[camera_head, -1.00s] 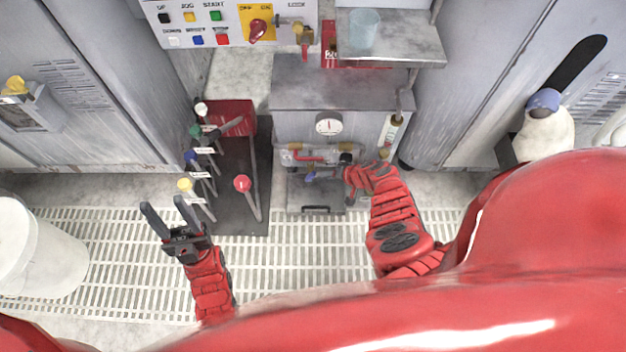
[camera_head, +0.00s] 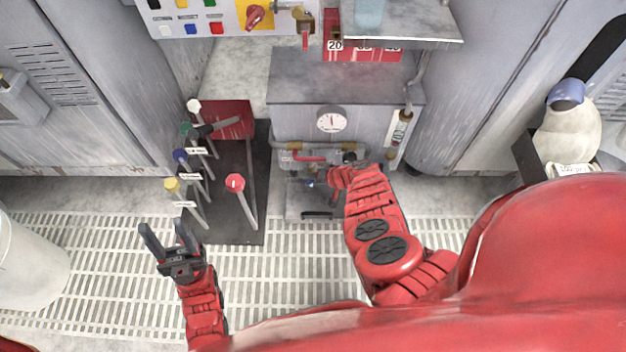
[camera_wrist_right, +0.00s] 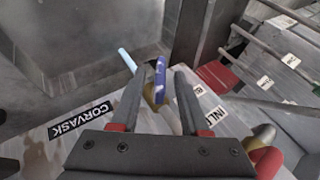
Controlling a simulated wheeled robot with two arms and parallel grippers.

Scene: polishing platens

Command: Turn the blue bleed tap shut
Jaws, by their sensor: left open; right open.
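The blue tap handle (camera_wrist_right: 160,78) stands between the two fingers of my right gripper (camera_wrist_right: 158,88) in the right wrist view, on a brass-coloured body. I see a gap on either side of the handle, and the fingers are open around it. In the head view, the blue tap (camera_head: 310,184) is a small spot low on the front of the grey machine, partly hidden by my right gripper (camera_head: 318,182). My left gripper (camera_head: 162,228) is open and empty over the white floor grating, far left of the tap.
Levers with coloured knobs (camera_head: 235,183) stand on a dark base left of the machine (camera_head: 340,75). A gauge (camera_head: 331,120) and a red-handled pipe sit above the tap. In the wrist view, a pale light-blue rod (camera_wrist_right: 127,61) lies beside the tap. A white bucket (camera_head: 30,265) stands at left.

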